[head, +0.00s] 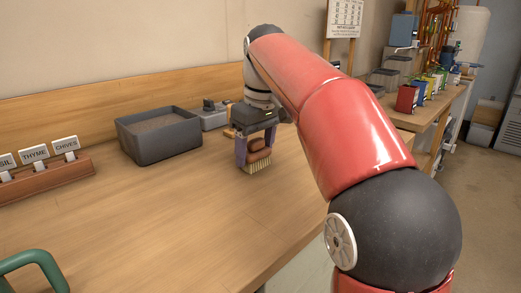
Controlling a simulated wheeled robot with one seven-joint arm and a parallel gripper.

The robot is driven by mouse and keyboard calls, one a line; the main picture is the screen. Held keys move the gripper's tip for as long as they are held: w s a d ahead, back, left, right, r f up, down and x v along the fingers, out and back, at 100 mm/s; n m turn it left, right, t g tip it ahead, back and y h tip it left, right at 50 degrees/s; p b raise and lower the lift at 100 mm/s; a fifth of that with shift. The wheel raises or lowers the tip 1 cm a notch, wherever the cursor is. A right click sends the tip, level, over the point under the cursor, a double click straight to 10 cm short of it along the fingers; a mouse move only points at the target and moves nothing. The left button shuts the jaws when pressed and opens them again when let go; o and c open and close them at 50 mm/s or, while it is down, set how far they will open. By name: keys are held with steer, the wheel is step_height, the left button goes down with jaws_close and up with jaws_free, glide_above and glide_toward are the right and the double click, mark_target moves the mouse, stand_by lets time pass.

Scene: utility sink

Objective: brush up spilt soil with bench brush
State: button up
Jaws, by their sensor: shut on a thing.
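My gripper (256,148) is shut on the bench brush (257,167), which has a reddish-brown wooden body and pale bristles. The brush hangs bristles down at the right part of the wooden bench (160,215). I cannot tell whether the bristles touch the bench top. I see no spilt soil on the visible bench top; any behind the brush or my arm is hidden.
A dark grey tray (150,153) with greyish-brown contents stands left of the brush, with a small grey item (212,119) behind. A rack of herb labels (42,180) and a green handle (33,258) are at left. The bench's middle is clear.

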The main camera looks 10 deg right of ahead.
steer(key=shift+w+a, duration=0.4)
steer(key=shift+w, duration=0.2)
steer(key=shift+w+a, duration=0.4)
steer(key=shift+w, duration=0.2)
steer(key=shift+w+d+f, duration=0.1)
steer(key=shift+w+d, duration=0.25)
steer(key=shift+d, duration=0.25)
steer(key=shift+s+d+b, duration=0.3)
steer(key=shift+s+d, duration=0.25)
steer(key=shift+s, duration=0.25)
steer(key=shift+s+d+b, duration=0.3)
steer(key=shift+s+d, duration=0.2)
steer(key=shift+s, duration=0.3)
steer(key=shift+s+d+f+b, duration=0.1)
steer(key=shift+s+d+b, duration=0.15)
steer(key=shift+s+d, duration=0.35)
steer(key=shift+s+d+r+b, duration=0.1)
steer(key=shift+s+d+b, duration=0.2)
steer(key=shift+s, duration=0.45)
steer(key=shift+s+d+f+b, duration=0.1)
steer(key=shift+s+d+b, duration=0.15)
steer(key=shift+s+d, duration=0.65)
steer(key=shift+s, duration=0.3)
steer(key=shift+s+d, duration=0.3)
steer(key=shift+s, duration=0.3)
step_height(320, 180, up, 4)
steer(key=p, duration=0.3)
steer(key=shift+f, duration=0.25)
steer(key=shift+r, duration=1.45)
